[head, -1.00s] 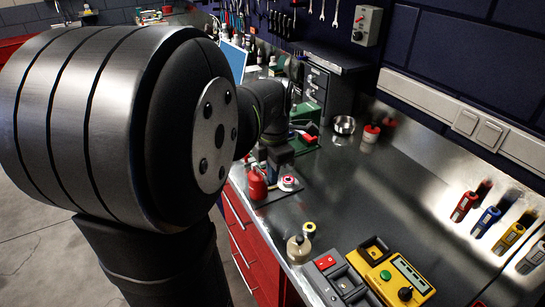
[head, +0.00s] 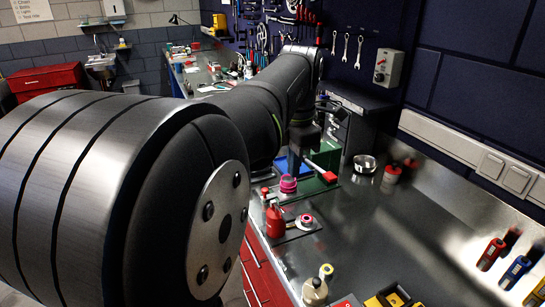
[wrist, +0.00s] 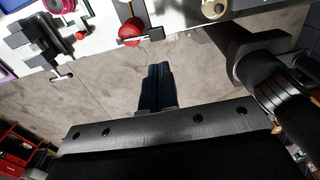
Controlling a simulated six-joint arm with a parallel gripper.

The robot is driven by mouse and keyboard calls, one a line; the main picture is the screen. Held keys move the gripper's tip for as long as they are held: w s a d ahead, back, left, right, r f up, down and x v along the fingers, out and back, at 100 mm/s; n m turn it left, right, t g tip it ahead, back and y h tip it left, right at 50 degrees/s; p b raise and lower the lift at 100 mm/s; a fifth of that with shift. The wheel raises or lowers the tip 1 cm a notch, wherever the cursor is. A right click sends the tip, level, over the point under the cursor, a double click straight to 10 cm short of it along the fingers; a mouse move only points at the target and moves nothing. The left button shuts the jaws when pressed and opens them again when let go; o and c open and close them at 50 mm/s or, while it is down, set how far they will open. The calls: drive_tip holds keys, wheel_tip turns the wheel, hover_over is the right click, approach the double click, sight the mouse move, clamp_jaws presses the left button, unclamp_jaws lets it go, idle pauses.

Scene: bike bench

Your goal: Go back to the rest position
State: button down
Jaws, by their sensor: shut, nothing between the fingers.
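My gripper (wrist: 158,72) shows in the wrist view with its two dark fingers together and nothing between them. It appears over the grey floor (wrist: 100,88), just off the bench's edge. In the head view my arm reaches away over the near side of the bench (head: 340,235), and I cannot make out the fingers there.
A red oil can (head: 275,220), a pink roll (head: 288,184) and a green-based tool (head: 325,172) stand near my arm. The red can also shows in the wrist view (wrist: 130,30). A metal bowl (head: 365,163) stands farther right.

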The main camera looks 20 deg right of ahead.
drive_tip(key=shift+f, duration=0.1)
idle(0.4)
approach(287, 213)
drive_tip(key=shift+s+f, duration=1)
drive_tip(key=shift+w+f+g, duration=0.2)
drive_tip(key=shift+w+g, duration=0.6)
drive_tip(key=shift+w, duration=0.25)
wheel_tip(287, 213, up, 8)
drive_tip(key=shift+w, duration=0.3)
